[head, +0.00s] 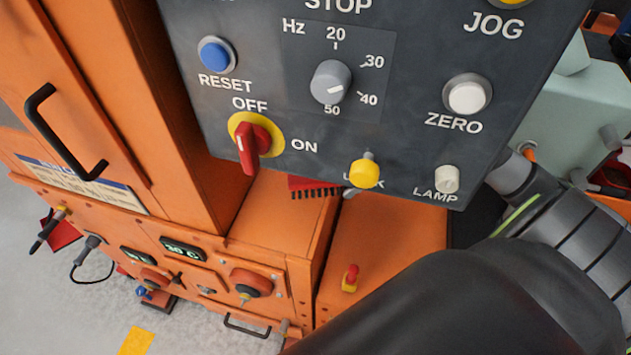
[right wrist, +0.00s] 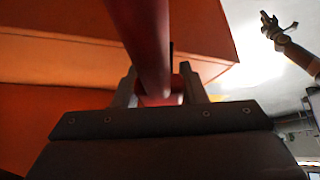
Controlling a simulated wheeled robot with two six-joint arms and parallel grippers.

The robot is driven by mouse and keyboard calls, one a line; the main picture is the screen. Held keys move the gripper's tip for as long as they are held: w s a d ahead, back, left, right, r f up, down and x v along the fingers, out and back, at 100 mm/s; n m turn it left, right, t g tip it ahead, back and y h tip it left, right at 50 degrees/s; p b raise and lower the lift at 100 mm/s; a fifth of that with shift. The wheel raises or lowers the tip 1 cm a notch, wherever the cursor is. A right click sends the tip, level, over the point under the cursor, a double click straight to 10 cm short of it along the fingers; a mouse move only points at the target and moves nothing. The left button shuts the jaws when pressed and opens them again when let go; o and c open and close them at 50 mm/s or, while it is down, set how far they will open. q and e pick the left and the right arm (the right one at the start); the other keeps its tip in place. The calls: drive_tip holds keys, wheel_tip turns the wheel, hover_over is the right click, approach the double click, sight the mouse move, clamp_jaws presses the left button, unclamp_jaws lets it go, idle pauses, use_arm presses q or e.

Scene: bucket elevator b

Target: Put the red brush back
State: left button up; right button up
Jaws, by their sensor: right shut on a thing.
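The red brush (head: 312,188) shows in the head view just under the dark control panel. Its black bristles point down over the orange top, and most of it is hidden behind the panel. My right arm reaches behind the panel's right side, so its fingertips are hidden in the head view. In the right wrist view, my right gripper (right wrist: 160,92) is shut on a red handle (right wrist: 143,38), seemingly the brush's. The handle runs away from between the fingers.
The control panel (head: 405,135), with a red switch (head: 256,141) and several knobs, hangs close in front. Orange cabinets (head: 275,215) lie below and left. A small red-and-yellow part (head: 350,279) stands on the lower orange top. Tools hang at the far left.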

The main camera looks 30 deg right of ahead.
drive_tip(key=w+a, duration=0.5)
drive_tip(key=shift+w, duration=0.3)
drive_tip(key=shift+f+b, duration=0.4)
drive_tip(key=shift+f, duration=1.3)
drive_tip(key=shift+f, duration=0.15)
drive_tip(key=o, duration=0.9)
drive_tip(key=shift+s+d+r, duration=0.1)
drive_tip(key=shift+d+r, duration=0.15)
drive_tip(key=shift+r, duration=0.3)
drive_tip(key=p+v, duration=0.1)
drive_tip(key=v, duration=0.5)
drive_tip(key=shift+s+r, duration=0.1)
drive_tip(key=shift+r, duration=0.15)
